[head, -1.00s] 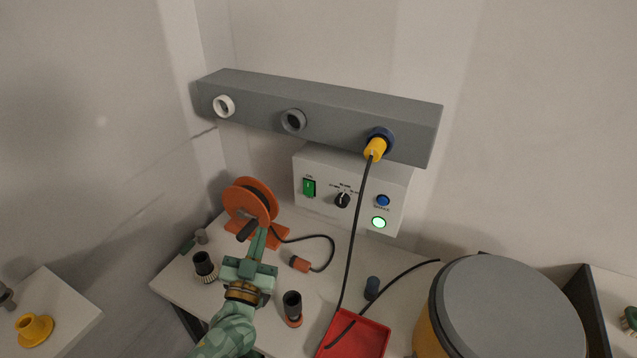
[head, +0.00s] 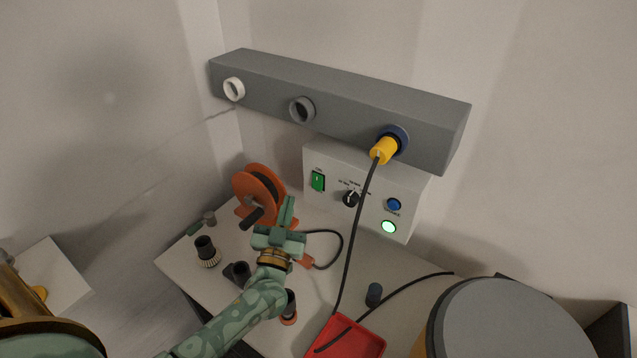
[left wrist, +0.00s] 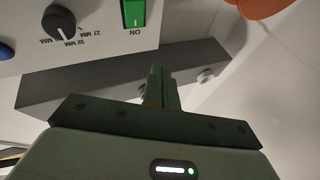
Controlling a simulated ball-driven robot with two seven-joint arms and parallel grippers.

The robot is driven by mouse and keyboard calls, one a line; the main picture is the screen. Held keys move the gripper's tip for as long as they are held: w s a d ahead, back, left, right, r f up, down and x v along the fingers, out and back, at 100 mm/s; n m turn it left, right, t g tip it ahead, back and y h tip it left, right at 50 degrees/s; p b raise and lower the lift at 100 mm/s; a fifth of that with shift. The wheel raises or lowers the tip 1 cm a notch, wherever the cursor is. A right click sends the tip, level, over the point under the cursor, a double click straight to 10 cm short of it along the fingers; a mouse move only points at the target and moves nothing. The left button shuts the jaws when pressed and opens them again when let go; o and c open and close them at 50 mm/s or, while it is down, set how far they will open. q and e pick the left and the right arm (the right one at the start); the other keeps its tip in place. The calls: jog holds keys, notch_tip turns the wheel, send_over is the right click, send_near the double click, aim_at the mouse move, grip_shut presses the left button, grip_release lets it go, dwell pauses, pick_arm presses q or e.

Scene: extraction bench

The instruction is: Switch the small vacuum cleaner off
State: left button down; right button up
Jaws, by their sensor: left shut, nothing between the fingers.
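A pale control box (head: 340,165) under the grey bar carries a green rocker switch (head: 318,181), a black knob (head: 350,198), a blue button (head: 393,205) and a lit green lamp (head: 389,227). In the left wrist view the green switch (left wrist: 133,12) has "ON" beside it, upside down, and the knob (left wrist: 62,22) is beside it. My left gripper (head: 288,210) is shut and empty, in front of the box and below the switch, apart from it. Its fingers also show in the left wrist view (left wrist: 162,88). A grey-lidded yellow drum (head: 500,325) stands at lower right. My right gripper is out of view.
The grey bar (head: 290,85) has two open ports and a yellow plug (head: 383,151) with a black cable hanging down. An orange reel (head: 258,195) stands just left of my gripper. A red tray (head: 345,340) and several small fittings occupy the bench.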

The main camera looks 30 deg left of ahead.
pick_arm(q)
jog(key=b, duration=0.4)
send_near(314, 175)
jog(key=w+a+r, duration=0.1)
jog(key=w+a, duration=0.1)
jog(key=w, duration=0.1)
jog(key=shift+w+r, duration=0.25)
jog(key=shift+w, duration=0.5)
dwell(0.5)
jog(key=shift+w, duration=0.15)
dwell(0.5)
jog(key=shift+w, duration=0.25)
jog(key=shift+w+r, duration=0.2)
jog(key=shift+r, duration=0.1)
dwell(1.3)
